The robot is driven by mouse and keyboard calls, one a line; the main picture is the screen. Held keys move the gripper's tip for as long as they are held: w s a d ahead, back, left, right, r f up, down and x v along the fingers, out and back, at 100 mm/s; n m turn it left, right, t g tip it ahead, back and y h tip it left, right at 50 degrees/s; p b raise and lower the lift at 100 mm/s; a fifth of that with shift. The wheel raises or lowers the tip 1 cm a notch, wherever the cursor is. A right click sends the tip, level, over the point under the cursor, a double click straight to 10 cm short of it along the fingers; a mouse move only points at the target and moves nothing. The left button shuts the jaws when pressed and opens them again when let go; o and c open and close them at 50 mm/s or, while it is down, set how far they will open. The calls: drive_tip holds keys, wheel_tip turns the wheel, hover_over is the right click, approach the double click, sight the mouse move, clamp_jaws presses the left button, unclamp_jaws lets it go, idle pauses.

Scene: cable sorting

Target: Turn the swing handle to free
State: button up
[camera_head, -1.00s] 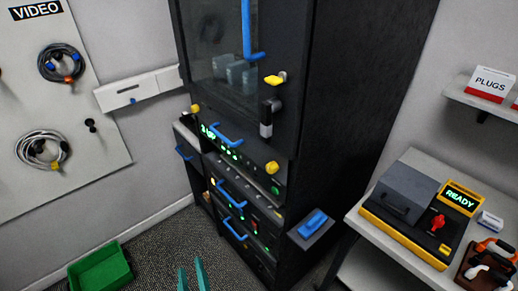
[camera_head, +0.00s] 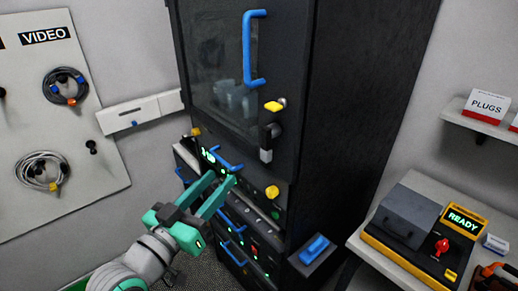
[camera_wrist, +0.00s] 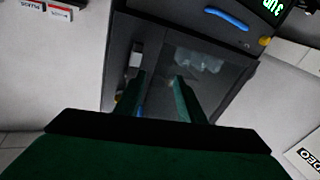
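The swing handle (camera_head: 267,143), black with a grey end, hangs upright on the right edge of the dark cabinet door, below a yellow latch (camera_head: 274,106). It also shows in the wrist view (camera_wrist: 136,57), where the scene is upside down, near my left finger. My gripper (camera_head: 222,179) is teal, with its two fingers apart and nothing between them. In the head view it is lower and to the left of the handle, in front of the blue-handled drawers. The fingers also show apart in the wrist view (camera_wrist: 158,90).
The glass cabinet door (camera_head: 220,60) has a long blue pull (camera_head: 249,50). A yellow knob (camera_head: 272,192) sits below the swing handle. A bench device reading READY (camera_head: 415,230) stands at right. A cable board (camera_head: 50,120) hangs on the left wall.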

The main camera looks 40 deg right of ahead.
sight(264, 146)
drive_tip(key=s+d+r+m+g, duration=0.1)
drive_tip(key=s+r+m+g, duration=0.2)
drive_tip(key=r+m, duration=0.15)
drive_tip(key=shift+n, duration=0.35)
drive_tip(key=x, duration=1.1)
drive_tip(key=shift+s+r, duration=0.25)
clamp_jaws()
